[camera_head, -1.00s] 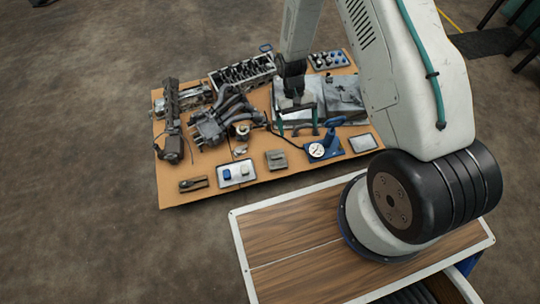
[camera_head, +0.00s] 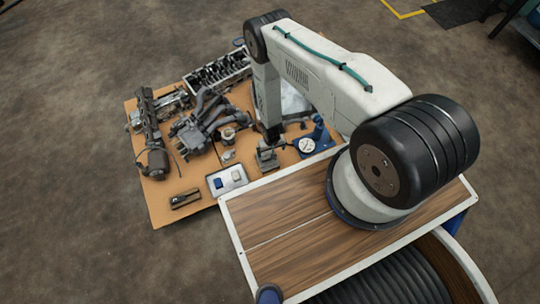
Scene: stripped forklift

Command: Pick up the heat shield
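A small grey metal piece (camera_head: 268,161) lies near the front edge of the tan board, just right of a white tray. It may be the heat shield, but I cannot tell for certain. My gripper (camera_head: 269,144) is lowered right over or against this piece. Its fingers are small and dark here, so their opening and any contact are unclear. A larger pale grey sheet-like thing (camera_head: 294,101) lies behind my forearm, mostly hidden.
The white tray (camera_head: 228,179) holds a blue and a pale block. A dial gauge with a blue stand (camera_head: 307,146) is close on the right.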

